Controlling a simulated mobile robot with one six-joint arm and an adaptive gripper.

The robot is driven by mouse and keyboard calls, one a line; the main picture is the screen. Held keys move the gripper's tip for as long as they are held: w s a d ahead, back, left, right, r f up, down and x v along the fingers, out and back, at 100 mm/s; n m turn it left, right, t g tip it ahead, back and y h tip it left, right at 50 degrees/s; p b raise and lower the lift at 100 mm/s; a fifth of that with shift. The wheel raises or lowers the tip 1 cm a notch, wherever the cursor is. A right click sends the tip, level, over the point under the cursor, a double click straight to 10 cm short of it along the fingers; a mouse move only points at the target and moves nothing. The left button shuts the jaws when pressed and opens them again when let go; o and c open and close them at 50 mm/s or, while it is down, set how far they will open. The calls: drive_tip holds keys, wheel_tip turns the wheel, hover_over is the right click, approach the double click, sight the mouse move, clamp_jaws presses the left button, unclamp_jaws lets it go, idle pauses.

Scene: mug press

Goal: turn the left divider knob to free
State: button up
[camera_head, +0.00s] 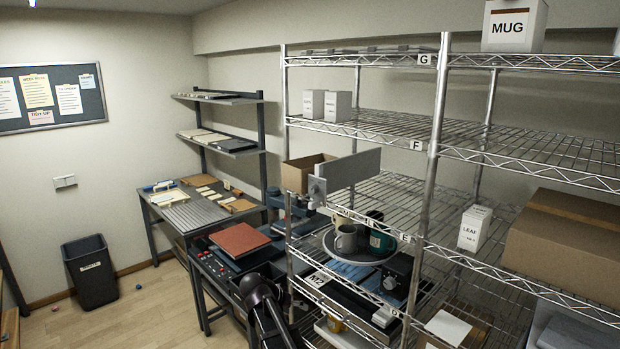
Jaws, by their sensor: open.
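A flat grey divider panel (350,170) stands upright on the wire shelf at the left end of the rack, above the round tray. A small light-grey block (317,190) sits at its front left end, at the shelf edge. It may be the divider's knob, but it is too small to tell which way it is turned. I see no second divider clearly. A dark part of my arm (262,292) rises from the bottom edge, left of the rack and well below the panel. I cannot make out my gripper in this view.
A cardboard box (300,172) stands just behind the panel. A rack post (436,150) rises to its right. A round grey tray (330,241) with mugs lies below. A press with a red plate (240,240) stands to the left. The floor at far left is mostly clear.

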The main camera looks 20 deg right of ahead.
drive_tip(key=w+d+r+m+t+h+p, duration=0.1)
drive_tip(key=w+d+r+m+h+p, duration=0.15)
drive_tip(key=w+r, duration=0.45)
drive_tip(key=w+d+r+m+t+h+p, duration=0.1)
drive_tip(key=w+r+h+p, duration=0.3)
drive_tip(key=r, duration=0.4)
drive_tip(key=m+t+h+p, duration=0.2)
drive_tip(key=h+p, duration=0.1)
drive_tip(key=p, duration=0.1)
approach(311, 190)
drive_tip(key=v, duration=0.4)
drive_tip(key=shift+s+d+r+y, duration=0.15)
drive_tip(key=shift+s+r+y, duration=0.1)
drive_tip(key=shift+r, duration=0.1)
drive_tip(key=shift+w+d, duration=0.1)
drive_tip(key=shift+d, duration=0.05)
drive_tip(key=x, duration=1.3)
drive_tip(key=shift+w+d, duration=0.2)
clamp_jaws()
